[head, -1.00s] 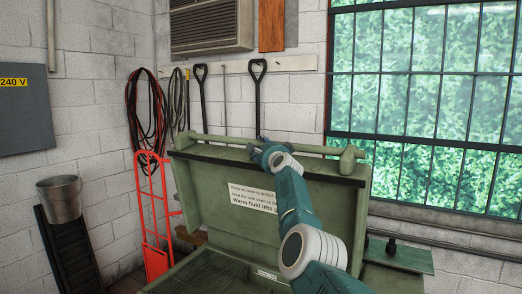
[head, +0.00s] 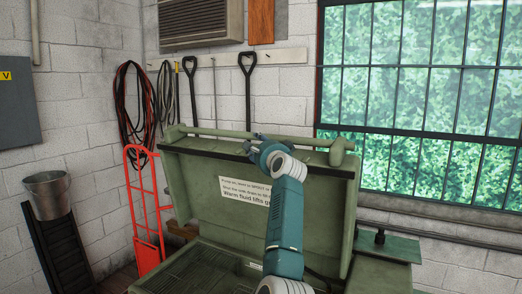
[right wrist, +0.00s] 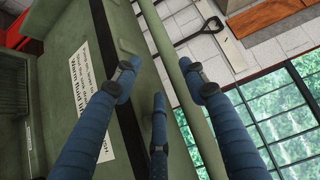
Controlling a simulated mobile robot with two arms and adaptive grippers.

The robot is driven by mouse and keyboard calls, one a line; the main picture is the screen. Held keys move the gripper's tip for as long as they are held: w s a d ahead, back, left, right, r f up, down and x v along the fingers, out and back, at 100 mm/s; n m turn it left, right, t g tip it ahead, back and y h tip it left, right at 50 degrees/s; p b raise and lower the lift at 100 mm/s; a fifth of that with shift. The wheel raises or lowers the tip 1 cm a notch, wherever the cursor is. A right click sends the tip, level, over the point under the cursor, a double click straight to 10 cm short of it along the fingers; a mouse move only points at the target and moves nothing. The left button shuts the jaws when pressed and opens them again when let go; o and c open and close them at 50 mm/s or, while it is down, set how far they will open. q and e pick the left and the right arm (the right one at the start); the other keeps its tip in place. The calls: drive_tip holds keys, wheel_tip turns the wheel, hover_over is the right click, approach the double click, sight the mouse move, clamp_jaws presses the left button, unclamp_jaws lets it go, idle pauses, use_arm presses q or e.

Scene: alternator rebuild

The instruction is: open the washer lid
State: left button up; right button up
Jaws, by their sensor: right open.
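The green washer lid (head: 206,207) stands raised at the back of the washer (head: 200,268), with a white text label (head: 245,190) on its inner face. A round green bar (head: 208,132) runs along its top edge. My right gripper (head: 259,148) is at that top edge, right of the lid's middle. In the right wrist view its blue fingers (right wrist: 158,78) are spread apart, with the lid's dark edge strip and the bar (right wrist: 202,125) showing between and behind them. I cannot tell whether any finger touches. My left gripper is not in view.
A red hand truck (head: 147,215) and a bucket (head: 47,194) on a dark stand are at the left. A green bench or shelf surface (head: 395,247) is right of the washer. Hoses and long-handled tools hang on the block wall behind, beside a window.

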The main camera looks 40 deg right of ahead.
drive_tip(key=shift+v, duration=1.95)
